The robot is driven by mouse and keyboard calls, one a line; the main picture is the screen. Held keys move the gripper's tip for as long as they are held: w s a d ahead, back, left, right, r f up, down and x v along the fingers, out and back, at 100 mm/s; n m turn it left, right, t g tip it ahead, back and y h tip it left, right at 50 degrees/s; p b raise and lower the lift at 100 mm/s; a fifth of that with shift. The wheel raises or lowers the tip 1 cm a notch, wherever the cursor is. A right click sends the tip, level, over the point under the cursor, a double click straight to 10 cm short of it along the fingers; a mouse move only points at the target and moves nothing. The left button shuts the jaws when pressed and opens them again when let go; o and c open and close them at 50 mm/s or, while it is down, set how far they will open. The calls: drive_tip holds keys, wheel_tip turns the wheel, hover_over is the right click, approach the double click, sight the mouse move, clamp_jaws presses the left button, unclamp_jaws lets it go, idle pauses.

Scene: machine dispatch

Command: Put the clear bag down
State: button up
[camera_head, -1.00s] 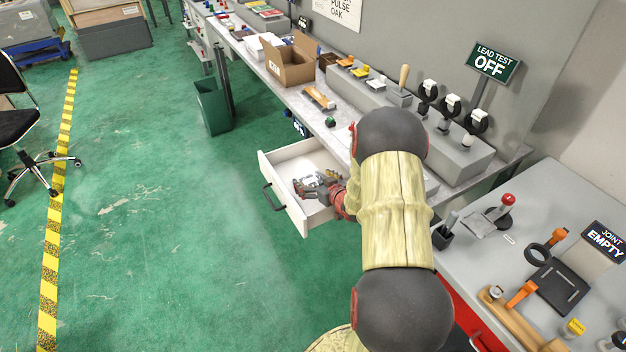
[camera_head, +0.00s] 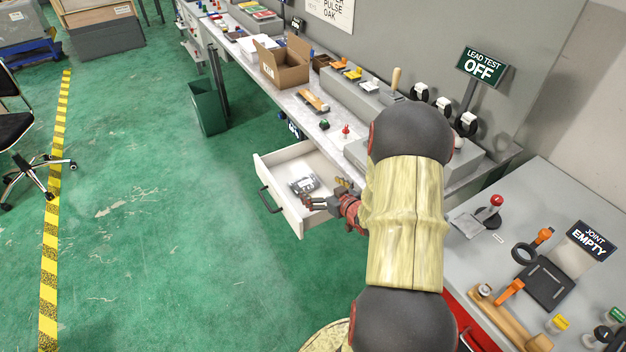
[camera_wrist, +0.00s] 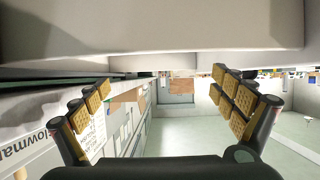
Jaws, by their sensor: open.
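The clear bag (camera_head: 303,184) lies in the open white drawer (camera_head: 291,214) under the workbench, in the head view. It looks greyish and shiny, with its contents hard to make out. My gripper (camera_head: 325,193) is at the right side of the drawer, just right of the bag and apart from it. In the wrist view my gripper (camera_wrist: 165,108) has its padded fingers spread wide with nothing between them. The bag cannot be made out in the wrist view.
The workbench (camera_head: 297,97) above the drawer holds an open cardboard box (camera_head: 285,64), small parts and a grey fixture. A green bin (camera_head: 207,106) stands on the floor beyond. A grey table (camera_head: 560,190) with tools is at the right.

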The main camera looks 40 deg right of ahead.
drive_tip(key=a+r+n+g+h, duration=0.1)
drive_tip(key=a+r+g, duration=0.1)
drive_tip(key=a+r, duration=0.65)
drive_tip(key=a+r+g, duration=0.2)
drive_tip(key=a+r, duration=0.3)
drive_tip(key=r, duration=0.7)
drive_tip(key=s+a+r+n+g+y, duration=0.1)
drive_tip(key=s+a+r+y, duration=0.1)
drive_tip(key=s+a, duration=0.7)
drive_tip(key=s+a+r+g+y, duration=0.2)
drive_tip(key=s+a+r, duration=0.2)
drive_tip(key=s+a, duration=0.6)
drive_tip(key=shift+s+a+n, duration=0.3)
drive_tip(key=shift+a+n, duration=0.1)
drive_tip(key=shift+a, duration=0.85)
drive_tip(key=shift+r, duration=0.1)
drive_tip(key=shift+c, duration=0.6)
